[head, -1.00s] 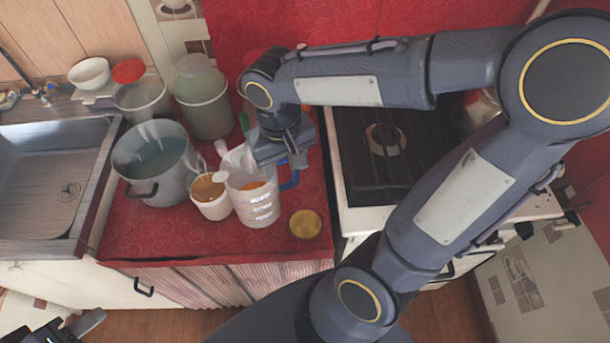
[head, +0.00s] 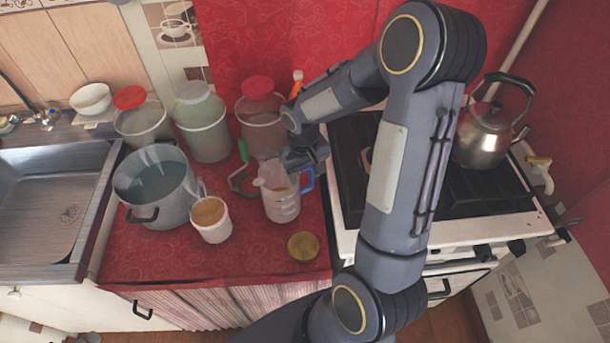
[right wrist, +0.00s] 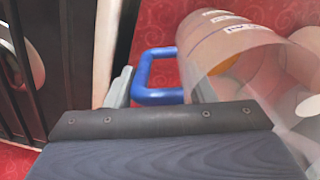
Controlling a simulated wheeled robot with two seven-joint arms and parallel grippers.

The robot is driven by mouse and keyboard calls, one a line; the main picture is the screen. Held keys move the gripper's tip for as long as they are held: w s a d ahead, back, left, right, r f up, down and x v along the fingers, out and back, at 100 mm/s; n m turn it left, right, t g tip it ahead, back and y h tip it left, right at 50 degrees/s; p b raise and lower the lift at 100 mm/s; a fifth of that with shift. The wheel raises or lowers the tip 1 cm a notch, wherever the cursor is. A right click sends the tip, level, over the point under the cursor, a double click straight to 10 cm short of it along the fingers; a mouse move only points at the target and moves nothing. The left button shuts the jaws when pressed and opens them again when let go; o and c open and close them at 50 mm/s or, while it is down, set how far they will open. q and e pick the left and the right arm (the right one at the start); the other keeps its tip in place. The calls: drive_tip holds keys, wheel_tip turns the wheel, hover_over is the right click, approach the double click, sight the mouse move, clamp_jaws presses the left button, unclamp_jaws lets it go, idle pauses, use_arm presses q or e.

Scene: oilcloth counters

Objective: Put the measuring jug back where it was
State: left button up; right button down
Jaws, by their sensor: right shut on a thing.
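The measuring jug (head: 281,207) is clear plastic with white markings, a blue handle (head: 308,181) and some orange contents low inside. It looks upright over the red counter, right of the white tub (head: 211,222) and apart from it. I cannot tell whether its base touches the counter. My right gripper (head: 304,163) is shut on the blue handle. In the right wrist view, the fingers (right wrist: 160,92) sit either side of the handle, with the jug body (right wrist: 235,55) to the right. My left gripper is out of view.
A yellow round lid (head: 303,246) lies in front of the jug. A grey pot (head: 150,185) stands left, with several lidded jars behind. A green-handled item (head: 242,152) lies behind the jug. The stove (head: 345,160) with a kettle (head: 487,135) is on the right.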

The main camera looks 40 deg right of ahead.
drive_tip(key=shift+f, duration=0.8)
drive_tip(key=shift+f, duration=0.25)
drive_tip(key=c, duration=0.6)
unclamp_jaws()
drive_tip(key=shift+r, duration=0.1)
drive_tip(key=shift+c, duration=0.2)
drive_tip(key=r, duration=1.2)
drive_tip(key=shift+a, duration=0.2)
drive_tip(key=s+a+r+t+y, duration=0.2)
drive_tip(key=s+a, duration=0.3)
drive_tip(key=s, duration=0.3)
drive_tip(key=s+a+r+t+y, duration=0.2)
drive_tip(key=s+a, duration=0.3)
drive_tip(key=s, duration=0.3)
drive_tip(key=shift+s+a+r+t, duration=0.2)
drive_tip(key=shift+a+r+t, duration=0.1)
drive_tip(key=shift+r+t, duration=0.55)
